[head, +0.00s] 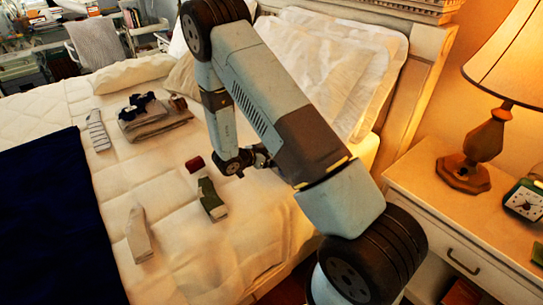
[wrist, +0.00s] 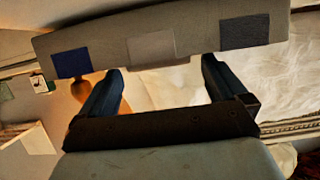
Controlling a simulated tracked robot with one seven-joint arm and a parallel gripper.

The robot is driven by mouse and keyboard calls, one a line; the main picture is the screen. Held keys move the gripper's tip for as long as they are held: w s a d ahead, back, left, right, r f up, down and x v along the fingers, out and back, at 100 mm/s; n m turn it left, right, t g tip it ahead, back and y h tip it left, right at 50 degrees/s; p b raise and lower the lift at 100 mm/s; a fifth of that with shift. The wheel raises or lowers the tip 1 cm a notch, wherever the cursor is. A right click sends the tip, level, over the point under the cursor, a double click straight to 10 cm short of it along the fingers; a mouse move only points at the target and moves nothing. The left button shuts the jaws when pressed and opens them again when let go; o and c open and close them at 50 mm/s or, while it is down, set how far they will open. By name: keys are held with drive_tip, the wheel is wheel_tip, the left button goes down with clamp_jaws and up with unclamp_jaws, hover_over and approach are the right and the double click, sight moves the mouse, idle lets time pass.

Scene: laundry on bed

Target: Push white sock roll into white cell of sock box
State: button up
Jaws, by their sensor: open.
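In the wrist view, a long grey panel (wrist: 200,38) crosses in front of my gripper (wrist: 163,70). It carries a blue square (wrist: 70,63), a pale square (wrist: 150,47) and a dark grey square (wrist: 245,32). It looks like a side of the sock box, but I cannot be sure. My gripper's two fingers are apart with nothing between them; I cannot tell whether they touch the panel. In the head view, my gripper (head: 262,157) is at the bed's right side, partly behind my arm. I cannot make out the white sock roll or the box's cells there.
On the bed (head: 165,190) lie a pale sock (head: 138,235), a green-and-white sock (head: 211,198), a dark red roll (head: 195,164), a striped sock (head: 98,130) and folded grey cloth (head: 155,124) with dark items. A nightstand (head: 430,180) with a lamp (head: 485,150) stands right.

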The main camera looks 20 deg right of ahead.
drive_tip(key=v, duration=1.3)
drive_tip(key=shift+s+a, duration=0.15)
drive_tip(key=shift+a, duration=0.2)
drive_tip(key=w+a+r+n+t+y, duration=0.15)
drive_tip(key=w+r+y, duration=0.25)
drive_tip(key=r, duration=0.4)
drive_tip(key=w+r+n+t+y, duration=0.1)
drive_tip(key=w+r+t+y, duration=0.3)
drive_tip(key=r, duration=0.3)
drive_tip(key=s+r+n+y, duration=0.4)
drive_tip(key=r+n+y, duration=0.15)
drive_tip(key=r, duration=0.95)
drive_tip(key=s+d+r+n+g+y, duration=0.1)
drive_tip(key=s+d+r+n, duration=0.1)
drive_tip(key=s+r, duration=0.35)
drive_tip(key=s+d+r+n+g+y, duration=0.1)
drive_tip(key=s+d+r+n, duration=0.1)
drive_tip(key=s, duration=0.6)
drive_tip(key=s+d+g+h, duration=0.1)
drive_tip(key=s+d, duration=0.4)
drive_tip(key=s, duration=0.4)
drive_tip(key=s+d+n+g+h, duration=0.1)
drive_tip(key=s+d+g+h, duration=0.1)
drive_tip(key=s+d, duration=0.3)
drive_tip(key=s, duration=0.4)
drive_tip(key=shift+s+n, duration=0.3)
drive_tip(key=shift+s, duration=0.05)
